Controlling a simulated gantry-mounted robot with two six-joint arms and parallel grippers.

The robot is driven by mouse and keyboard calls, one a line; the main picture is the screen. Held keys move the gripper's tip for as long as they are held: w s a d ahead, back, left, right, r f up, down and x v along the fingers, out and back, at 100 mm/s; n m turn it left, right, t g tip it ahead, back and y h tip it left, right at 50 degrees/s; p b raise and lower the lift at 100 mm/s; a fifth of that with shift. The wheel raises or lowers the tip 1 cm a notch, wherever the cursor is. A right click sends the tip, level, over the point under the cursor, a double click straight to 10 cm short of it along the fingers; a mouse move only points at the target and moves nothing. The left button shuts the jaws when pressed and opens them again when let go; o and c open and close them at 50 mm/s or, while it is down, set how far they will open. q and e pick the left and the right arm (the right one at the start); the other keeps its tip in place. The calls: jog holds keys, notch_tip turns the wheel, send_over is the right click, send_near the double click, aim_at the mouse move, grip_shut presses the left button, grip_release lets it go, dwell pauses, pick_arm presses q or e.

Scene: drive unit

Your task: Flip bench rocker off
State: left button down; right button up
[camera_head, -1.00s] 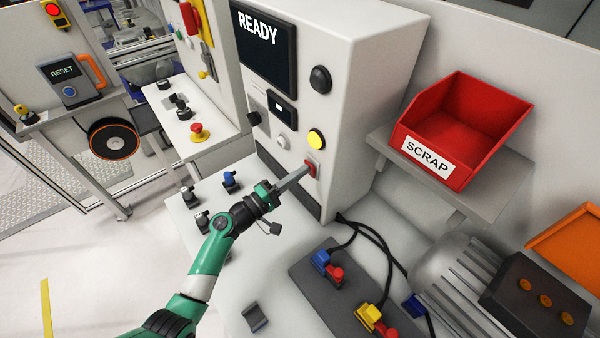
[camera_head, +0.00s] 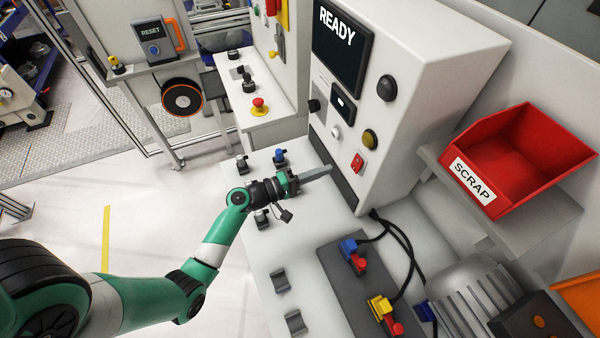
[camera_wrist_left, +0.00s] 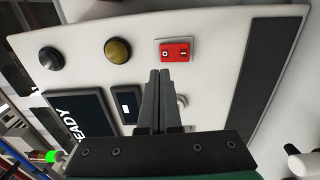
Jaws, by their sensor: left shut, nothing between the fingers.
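The red bench rocker (camera_head: 357,162) sits low on the front of the white cabinet, under a round yellow button (camera_head: 370,139). In the left wrist view the rocker (camera_wrist_left: 175,51) shows its O and I marks on a pale plate, and the yellow button (camera_wrist_left: 117,50) looks dull and unlit. My left gripper (camera_head: 328,170) is shut and empty, its fingertips in front of the cabinet, to the left of and slightly below the rocker. In the left wrist view its fingers (camera_wrist_left: 160,74) point just below the rocker, apparently apart from it. My right gripper is not in view.
The cabinet screen (camera_head: 340,45) reads READY. A black knob (camera_head: 387,88) is above the yellow button. A red SCRAP bin (camera_head: 520,155) stands on a shelf at right. Coloured plugs with cables (camera_head: 352,250) lie on the bench.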

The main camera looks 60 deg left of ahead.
pick_arm(q)
jog(key=s, duration=0.4)
jog(key=s+r, duration=0.1)
jog(key=shift+s+a, duration=0.25)
jog(key=shift+s, duration=0.15)
